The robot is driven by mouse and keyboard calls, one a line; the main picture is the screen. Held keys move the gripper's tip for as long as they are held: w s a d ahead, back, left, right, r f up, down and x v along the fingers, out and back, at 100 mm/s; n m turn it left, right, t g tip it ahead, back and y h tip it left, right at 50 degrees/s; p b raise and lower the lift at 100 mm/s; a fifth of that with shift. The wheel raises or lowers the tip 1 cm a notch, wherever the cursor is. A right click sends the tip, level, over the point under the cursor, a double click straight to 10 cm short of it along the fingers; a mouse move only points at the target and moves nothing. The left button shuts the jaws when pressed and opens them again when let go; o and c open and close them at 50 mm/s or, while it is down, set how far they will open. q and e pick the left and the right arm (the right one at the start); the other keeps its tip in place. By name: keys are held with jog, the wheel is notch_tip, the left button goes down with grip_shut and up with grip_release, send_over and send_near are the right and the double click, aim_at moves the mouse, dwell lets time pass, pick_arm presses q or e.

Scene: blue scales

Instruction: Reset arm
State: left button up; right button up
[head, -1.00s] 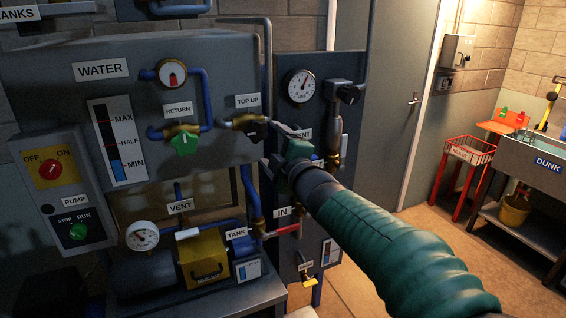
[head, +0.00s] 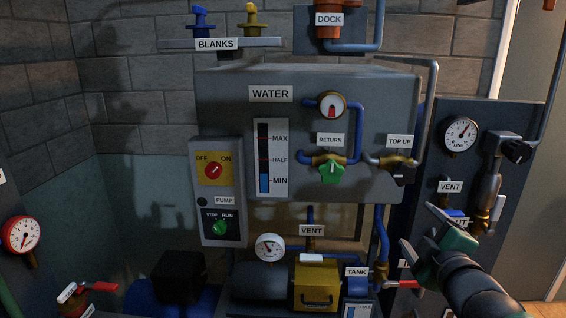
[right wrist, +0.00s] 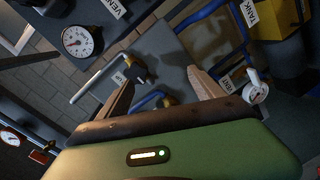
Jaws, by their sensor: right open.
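My right gripper (head: 428,226) is at the lower right of the head view, in front of the right-hand panel (head: 440,143) with the LINE gauge. In the right wrist view its two fingers (right wrist: 160,92) are spread apart with nothing between them. Beyond them the wrist view shows a pipe, a valve and a grey panel. The black TOP UP knob (head: 402,173) is above and left of the gripper, apart from it. My left gripper is not in view.
The WATER tank panel (head: 231,105) fills the middle, with the green RETURN knob (head: 331,172) and the PUMP switch box (head: 217,187). A yellow box (head: 316,282) and the red IN lever (head: 402,285) are below. A red gauge (head: 21,234) is at far left.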

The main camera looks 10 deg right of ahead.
jog(key=s+a+f+m+g+y+p, duration=0.15)
jog(key=a+f+m+g+p, duration=0.3)
jog(key=f, duration=0.85)
jog(key=s+a+f+m+g+y+p, duration=0.1)
jog(key=s+a+f+m+g+y, duration=0.1)
jog(key=s+a+f+m+g, duration=0.3)
jog(key=s+a+f+g, duration=0.4)
jog(key=s+a+f, duration=0.3)
jog(key=s+f, duration=0.3)
jog(key=shift+s+a+f, duration=0.15)
jog(key=shift+a+f, duration=0.2)
jog(key=shift+f, duration=0.1)
